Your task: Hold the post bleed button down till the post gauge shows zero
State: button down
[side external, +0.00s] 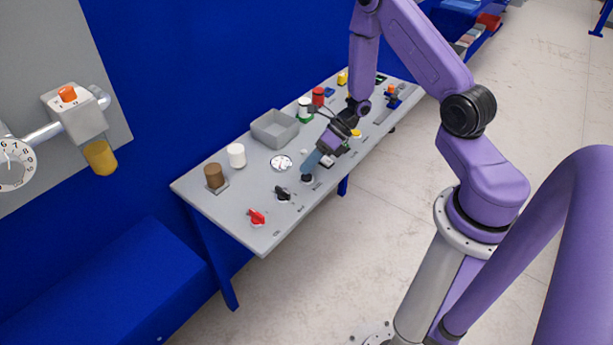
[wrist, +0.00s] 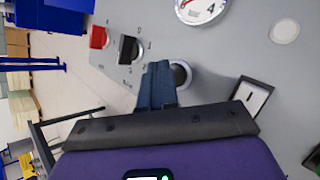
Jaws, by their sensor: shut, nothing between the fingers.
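My gripper (side external: 313,165) is shut and empty, pointing down at the grey bench panel. Its blue fingers (wrist: 157,82) are together in the wrist view. No label identifies the post button.
A black knob (side external: 282,193) and red knob (side external: 257,217) stand near the bench's front edge. A grey tray (side external: 275,129), white cylinder (side external: 236,155) and brown cylinder (side external: 214,175) stand behind. A framed switch (wrist: 252,95) is beside the fingers.

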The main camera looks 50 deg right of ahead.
aim_at(309, 176)
jog(key=shift+r, duration=0.3)
jog(key=shift+r, duration=2.45)
jog(key=shift+s+a+r+n, duration=0.1)
jog(key=shift+a+r+n, duration=0.1)
jog(key=shift+a+n, duration=0.1)
jog(key=s+a+r+n+g+h, duration=0.1)
jog(key=s+a+r+n+g, duration=0.85)
jog(key=n, duration=0.75)
jog(key=s+r+n+t+h, duration=0.3)
jog(key=s+n, duration=0.4)
jog(key=n, duration=0.6)
jog(key=s+d+r+n+t+h, duration=0.1)
jog(key=s+r+n+t+h, duration=0.2)
jog(key=s+n, duration=0.5)
jog(key=n+h, duration=0.1)
jog(key=n, duration=0.4)
jog(key=shift+s+d+r+n, duration=0.15)
jog(key=shift+s+r+n, duration=0.15)
jog(key=shift+n, duration=0.1)
